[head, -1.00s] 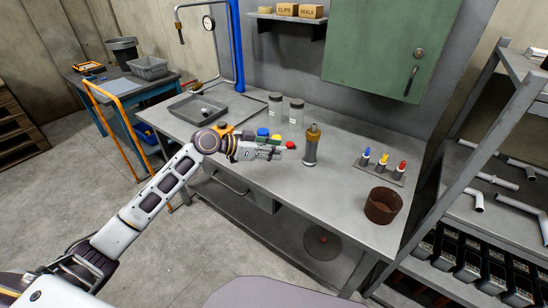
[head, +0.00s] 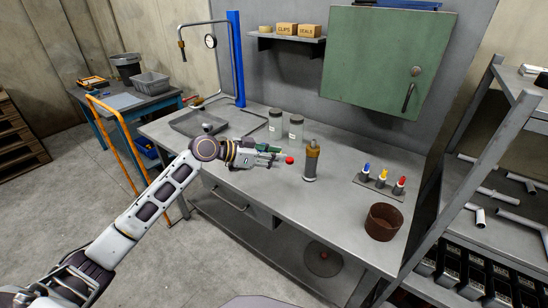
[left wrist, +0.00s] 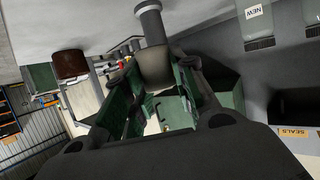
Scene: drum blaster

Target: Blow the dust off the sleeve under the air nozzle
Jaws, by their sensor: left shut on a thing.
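The air nozzle (head: 182,44) hangs from a bent grey pipe with a round gauge at the back left of the bench. A cylinder (left wrist: 152,28) also shows ahead of the green finger pads in the left wrist view. I cannot tell which piece is the sleeve. My right gripper is out of view.
A red knob (head: 289,160) sits between gripper and cylinder. Two jars (head: 296,127) stand behind. A stand with coloured-top pieces (head: 382,180) and a rusty can (head: 383,222) occupy the right. The bench front (head: 310,205) is clear.

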